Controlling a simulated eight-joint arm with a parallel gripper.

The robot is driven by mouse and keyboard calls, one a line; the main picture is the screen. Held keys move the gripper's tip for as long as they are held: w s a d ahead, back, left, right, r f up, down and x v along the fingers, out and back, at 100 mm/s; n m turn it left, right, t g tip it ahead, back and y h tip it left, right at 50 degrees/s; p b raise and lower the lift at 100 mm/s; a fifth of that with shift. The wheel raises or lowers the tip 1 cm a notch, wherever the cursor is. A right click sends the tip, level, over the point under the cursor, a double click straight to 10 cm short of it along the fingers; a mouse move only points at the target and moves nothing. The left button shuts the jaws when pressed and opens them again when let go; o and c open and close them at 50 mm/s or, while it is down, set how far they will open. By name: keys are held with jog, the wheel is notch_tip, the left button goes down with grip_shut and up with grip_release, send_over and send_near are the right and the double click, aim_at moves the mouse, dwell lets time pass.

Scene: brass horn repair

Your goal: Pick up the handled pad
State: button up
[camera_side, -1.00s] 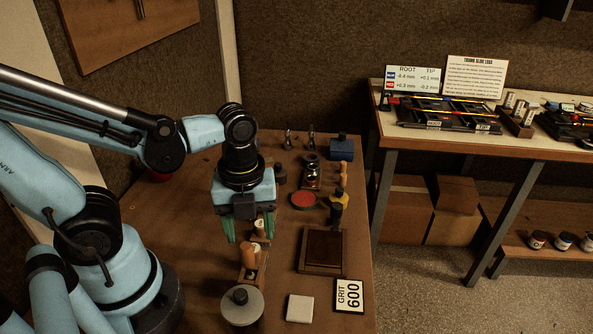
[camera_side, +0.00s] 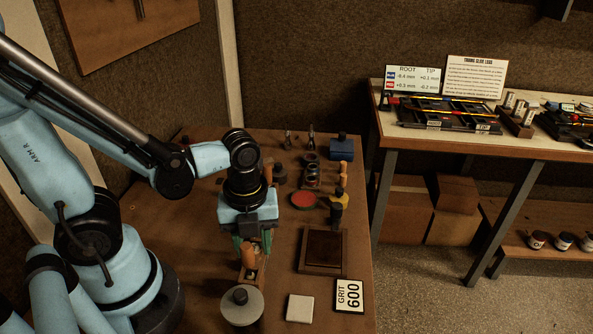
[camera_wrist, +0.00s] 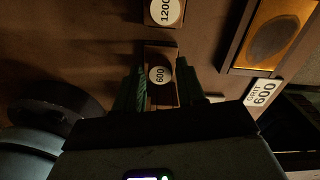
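The handled pad is a wooden block with an upright orange-brown handle (camera_side: 248,254), standing near the front of the bench. In the wrist view a round white label reading 600 (camera_wrist: 160,75) shows on it. My gripper (camera_side: 252,243) points down just above and behind the handle in the side view. In the wrist view its green fingers (camera_wrist: 161,92) lie on either side of the 600 piece. They look open, with no clear grip on it. The fingertips' depth and any contact are hard to tell in the dark.
A second block labelled 1200 (camera_wrist: 164,11) lies just beyond. A grey disc with a black knob (camera_side: 241,306) is in front, a white square (camera_side: 299,308) and a GRIT 600 sign (camera_side: 349,296) to the right. A brown wooden tray (camera_side: 323,268) stands right of my gripper.

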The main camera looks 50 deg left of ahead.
grip_shut()
jog(key=shift+r, duration=0.2)
notch_tip(320, 180, up, 10)
jog(key=shift+f, duration=0.15)
dwell(0.7)
